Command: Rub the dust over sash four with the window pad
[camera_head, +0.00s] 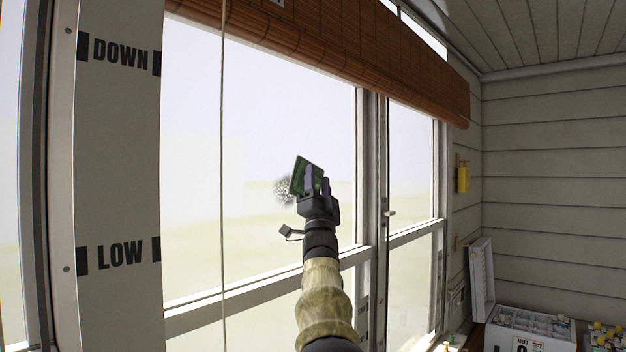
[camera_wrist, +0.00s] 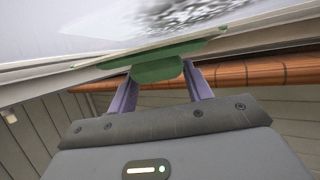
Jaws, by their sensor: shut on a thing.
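The window pad (camera_head: 303,176) is green and held up at the large pane in the head view. It also shows in the wrist view (camera_wrist: 156,67), its flat face close along the glass; I cannot tell whether it touches. My gripper (camera_head: 318,184) is shut on the pad, with a purple finger on each side of its grip in the wrist view (camera_wrist: 158,88). A dark speckled dust patch (camera_head: 284,190) lies on the glass just left of the pad, partly hidden by it. The dust also shows in the wrist view (camera_wrist: 190,14). The window sash (camera_head: 359,150) has a white frame; no number is readable on it.
A brown rolled blind (camera_head: 330,45) hangs across the window top, with a thin cord (camera_head: 223,180) left of the dust. A post marked DOWN and LOW (camera_head: 118,170) stands at left. A white crate (camera_head: 530,330) of containers sits at lower right.

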